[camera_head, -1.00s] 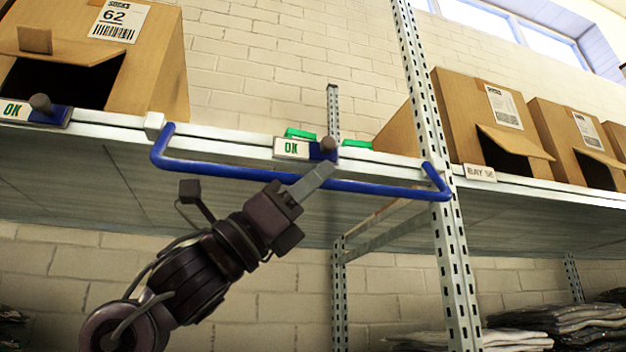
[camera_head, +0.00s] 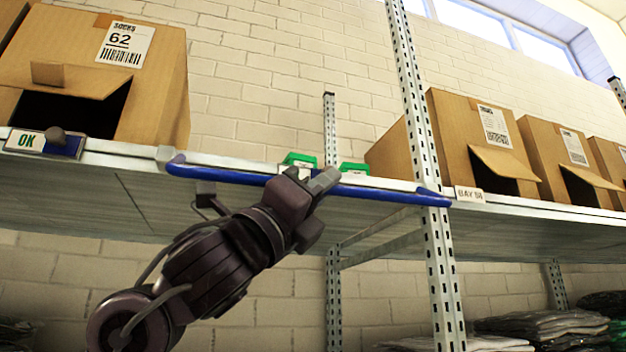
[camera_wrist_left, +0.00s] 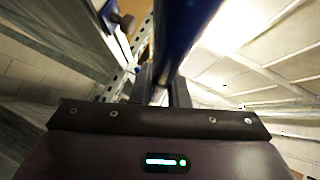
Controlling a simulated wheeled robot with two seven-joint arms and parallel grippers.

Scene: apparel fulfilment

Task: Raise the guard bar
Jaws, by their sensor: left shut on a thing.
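The blue guard bar (camera_head: 235,178) runs along the front edge of the shelf (camera_head: 120,150), from near the cardboard box at left to the perforated upright at right. It lies nearly level with the shelf edge in the head view. My left gripper (camera_head: 325,180) reaches up from below and is shut on the bar right of its middle. In the left wrist view the bar (camera_wrist_left: 185,35) runs from the top down between the fingers (camera_wrist_left: 162,88). The gripper covers part of the bar and most of the label behind it. My right gripper is not in view.
Two green pieces (camera_head: 300,160) sit behind the bar. A metal upright (camera_head: 440,260) stands at right, with more boxes (camera_head: 470,140) beyond.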

